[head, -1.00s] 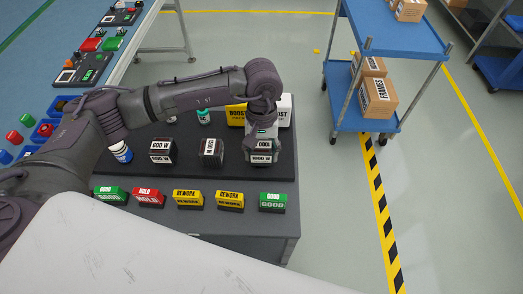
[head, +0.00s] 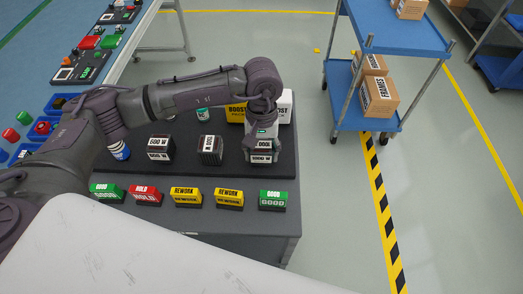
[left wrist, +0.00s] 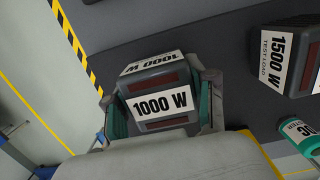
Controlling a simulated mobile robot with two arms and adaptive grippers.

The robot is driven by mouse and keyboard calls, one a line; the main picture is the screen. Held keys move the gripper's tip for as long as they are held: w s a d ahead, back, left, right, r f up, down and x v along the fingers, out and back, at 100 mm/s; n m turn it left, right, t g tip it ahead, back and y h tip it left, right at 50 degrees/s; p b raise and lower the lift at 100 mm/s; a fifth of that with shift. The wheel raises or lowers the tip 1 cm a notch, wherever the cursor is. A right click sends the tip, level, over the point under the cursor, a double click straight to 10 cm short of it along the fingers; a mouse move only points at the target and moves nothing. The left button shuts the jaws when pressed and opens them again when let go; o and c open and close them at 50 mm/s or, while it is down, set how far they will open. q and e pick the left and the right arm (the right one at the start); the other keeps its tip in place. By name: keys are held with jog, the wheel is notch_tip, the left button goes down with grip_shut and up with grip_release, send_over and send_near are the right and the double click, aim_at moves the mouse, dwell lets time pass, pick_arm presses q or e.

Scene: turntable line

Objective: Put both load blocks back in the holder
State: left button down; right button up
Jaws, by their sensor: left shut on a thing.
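My left gripper (head: 262,148) reaches down at the right end of the dark board and is shut on the dark 1000 W load block (head: 261,157). In the left wrist view its fingers (left wrist: 163,115) lie on both sides of the 1000 W block (left wrist: 165,103). I cannot tell whether this block touches the board. A second dark load block with a white label, 1500 W in the wrist view (left wrist: 286,62), stands left of it (head: 210,150). A third block, seemingly 600 W (head: 160,148), stands further left. I cannot make out a separate holder. My right gripper is not in view.
The dark board (head: 185,178) lies on a grey table. Yellow and white boost boxes (head: 236,112) stand behind the gripper. Green, red and yellow sign blocks (head: 186,197) line the front edge. A blue cart with cartons (head: 375,97) stands right, beyond open floor.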

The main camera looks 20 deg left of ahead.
pick_arm(q)
jog(key=shift+c, duration=2.3)
grip_release()
jog(key=shift+o, duration=0.9)
jog(key=r, duration=0.4)
jog(key=w+r, duration=0.1)
jog(key=r, duration=0.7)
jog(key=shift+w+a, duration=0.15)
jog(key=shift+w, duration=0.05)
